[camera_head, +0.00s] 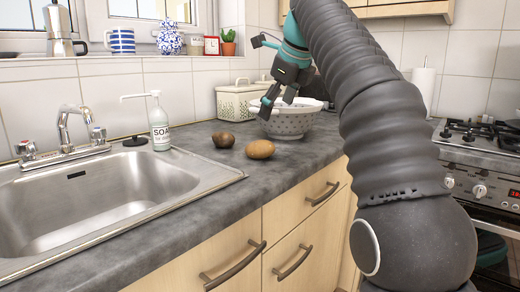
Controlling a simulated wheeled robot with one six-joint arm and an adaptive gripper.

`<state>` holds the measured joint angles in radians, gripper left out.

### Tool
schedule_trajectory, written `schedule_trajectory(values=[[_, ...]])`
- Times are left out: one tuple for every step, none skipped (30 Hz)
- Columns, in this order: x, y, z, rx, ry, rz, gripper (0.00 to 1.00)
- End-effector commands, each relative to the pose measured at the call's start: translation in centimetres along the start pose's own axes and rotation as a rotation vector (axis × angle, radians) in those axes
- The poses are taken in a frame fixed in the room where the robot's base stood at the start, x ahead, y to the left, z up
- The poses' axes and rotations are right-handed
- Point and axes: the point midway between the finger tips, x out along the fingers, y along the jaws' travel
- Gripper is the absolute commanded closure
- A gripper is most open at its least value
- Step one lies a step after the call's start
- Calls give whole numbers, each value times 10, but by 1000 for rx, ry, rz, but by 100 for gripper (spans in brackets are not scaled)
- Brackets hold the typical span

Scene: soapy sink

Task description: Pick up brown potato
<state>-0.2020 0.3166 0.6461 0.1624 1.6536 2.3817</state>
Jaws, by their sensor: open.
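Two potatoes lie on the dark grey counter (205,160) to the right of the sink. A dark brown potato (223,140) is the left and smaller one. A lighter, tan-brown potato (260,149) lies just right of it, nearer the counter's front edge, with a small gap between them. My gripper (262,74) is open and empty. It is above both potatoes in the picture, in front of the colander, with its fingers spread and pointing left. Its exact height and distance from the potatoes cannot be told.
A grey-white colander (289,123) stands right behind the potatoes, partly hidden by my gripper. A cream container (237,101) is behind it. A soap bottle (160,122) and the steel sink (105,195) are left. A stove (482,150) is right.

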Motion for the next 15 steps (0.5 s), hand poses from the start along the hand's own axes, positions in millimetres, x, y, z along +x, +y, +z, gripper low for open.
schedule_trajectory(values=[[6,1,0,2,2,3,12],[10,1,0,2,2,2,12],[15,1,0,2,3,3,12],[20,1,-1,1,3,2,12],[24,1,-1,1,3,2,12],[33,1,-1,1,2,2,12],[39,1,-1,1,3,3,12],[44,1,-1,1,2,2,12],[51,2,-1,0,3,3,12],[56,1,-1,0,2,1,12],[62,2,-1,0,2,1,12],[68,2,-1,0,2,1,12],[71,2,-1,0,1,1,12],[74,2,-1,-1,1,0,12],[77,1,0,-1,0,0,12]])
